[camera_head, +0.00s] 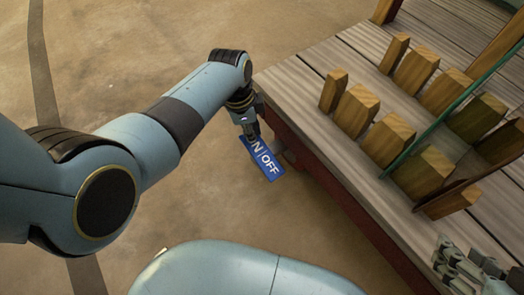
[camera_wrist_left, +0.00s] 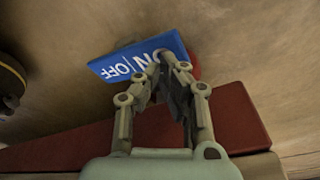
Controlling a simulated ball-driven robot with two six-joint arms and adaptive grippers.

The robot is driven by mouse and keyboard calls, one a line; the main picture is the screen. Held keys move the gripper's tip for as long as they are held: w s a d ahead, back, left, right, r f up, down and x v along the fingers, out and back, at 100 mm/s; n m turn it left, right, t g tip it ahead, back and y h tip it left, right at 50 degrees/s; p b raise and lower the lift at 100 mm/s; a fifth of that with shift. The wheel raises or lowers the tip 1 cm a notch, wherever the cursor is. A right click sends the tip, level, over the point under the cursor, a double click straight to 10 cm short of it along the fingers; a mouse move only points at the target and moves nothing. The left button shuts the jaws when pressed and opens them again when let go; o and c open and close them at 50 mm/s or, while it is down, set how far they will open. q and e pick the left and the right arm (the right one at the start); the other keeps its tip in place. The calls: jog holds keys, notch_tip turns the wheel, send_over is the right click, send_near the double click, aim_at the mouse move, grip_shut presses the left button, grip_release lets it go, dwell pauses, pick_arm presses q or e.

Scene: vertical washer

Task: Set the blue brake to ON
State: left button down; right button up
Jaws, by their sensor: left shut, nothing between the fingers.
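The blue brake (camera_head: 267,164) is a flat blue plate with white ON|OFF lettering beside the wooden deck's left edge in the head view. OFF is readable; part of ON is hidden by my left gripper (camera_head: 252,136). The plate also shows in the left wrist view (camera_wrist_left: 118,66), tilted, behind the fingertips. My left gripper (camera_wrist_left: 163,62) is shut and empty, its tips overlapping the ON end; I cannot tell whether they touch. My right gripper (camera_head: 472,268) seems to be the grey-green linkage at the lower right, partly cut off; its jaw state is unclear.
The wooden deck (camera_head: 314,71) fills the right side, with rows of wooden blocks (camera_head: 357,110) and a thin green bar (camera_head: 450,108). Its dark red side (camera_head: 345,203) lies close to the brake. Open brown floor (camera_head: 110,60) lies to the left.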

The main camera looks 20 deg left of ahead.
pick_arm(q)
jog(key=shift+f+b, duration=0.75)
jog(key=shift+f, duration=0.55)
pick_arm(e)
jog(key=shift+s+f, duration=0.2)
jog(key=shift+f, duration=0.3)
jog(key=shift+s+f, duration=0.15)
jog(key=shift+f, duration=0.3)
pick_arm(q)
jog(key=shift+w+r+p, duration=0.1)
jog(key=shift+r+p, duration=0.85)
jog(key=shift+r, duration=0.15)
pick_arm(e)
jog(key=shift+w+r, duration=0.2)
jog(key=shift+r, duration=0.4)
jog(key=shift+w+r, duration=0.2)
jog(key=shift+r, duration=0.4)
pick_arm(q)
notch_tip(320, 180, up, 5)
jog(key=p, duration=0.5)
pick_arm(e)
notch_tip(320, 180, up, 6)
jog(key=w, duration=0.1)
jog(key=shift+w+t, duration=0.3)
jog(key=shift+t, duration=0.1)
pick_arm(q)
jog(key=shift+s+a, duration=0.1)
jog(key=shift+s, duration=0.1)
